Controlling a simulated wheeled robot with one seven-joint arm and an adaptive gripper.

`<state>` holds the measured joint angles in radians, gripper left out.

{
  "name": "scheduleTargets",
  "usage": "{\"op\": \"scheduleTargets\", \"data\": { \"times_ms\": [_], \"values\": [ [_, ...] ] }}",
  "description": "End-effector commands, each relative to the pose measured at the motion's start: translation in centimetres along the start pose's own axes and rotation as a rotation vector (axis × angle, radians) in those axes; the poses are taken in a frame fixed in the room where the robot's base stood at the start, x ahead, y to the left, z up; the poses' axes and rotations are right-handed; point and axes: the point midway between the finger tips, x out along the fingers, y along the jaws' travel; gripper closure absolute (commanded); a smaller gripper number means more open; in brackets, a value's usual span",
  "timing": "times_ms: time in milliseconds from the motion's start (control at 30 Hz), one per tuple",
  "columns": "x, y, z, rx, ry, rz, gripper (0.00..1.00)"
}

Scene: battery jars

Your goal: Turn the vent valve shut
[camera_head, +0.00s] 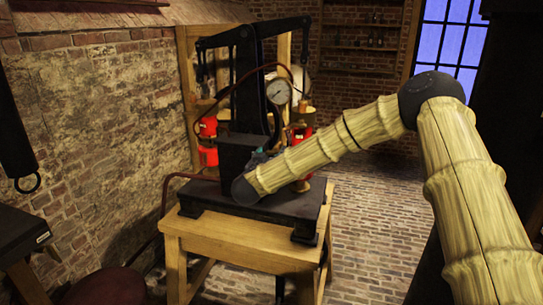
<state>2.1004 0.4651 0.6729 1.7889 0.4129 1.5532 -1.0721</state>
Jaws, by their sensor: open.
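A black air-pump apparatus (245,90) stands upright on a dark base plate (270,212), with a tall column and a round pressure gauge (279,91). A small bluish-green part (258,157) shows low on the apparatus, just above my forearm; I cannot tell if it is the vent valve. My pale, ribbed arm reaches in from the right. Its dark wrist joint is in front of the lower part of the apparatus. I cannot make out my gripper's fingers beyond the wrist, nor whether they touch anything. My forearm hides part of the base.
The apparatus stands on a wooden table (235,252). Red containers (208,128) stand on a wooden rack (186,70) behind it. A dark red hose (168,187) runs at the left. A brick wall (95,110) is on the left; the brick floor (375,225) at right is clear.

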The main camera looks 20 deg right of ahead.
Motion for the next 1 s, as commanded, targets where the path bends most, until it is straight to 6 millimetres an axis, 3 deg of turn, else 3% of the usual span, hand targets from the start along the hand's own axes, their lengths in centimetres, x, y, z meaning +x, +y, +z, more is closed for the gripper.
{"op": "scheduleTargets", "data": {
  "times_ms": [67,300,333,1000],
  "values": [
    [-0.02,-0.01,-0.01,0.000,0.000,0.000,0.32],
    [-0.03,-0.02,-0.02,0.000,0.000,0.000,0.76],
    [-0.03,-0.02,-0.02,0.000,0.000,0.000,0.78],
    [-0.01,0.03,-0.09,0.186,0.001,0.001,0.78]
  ]
}}
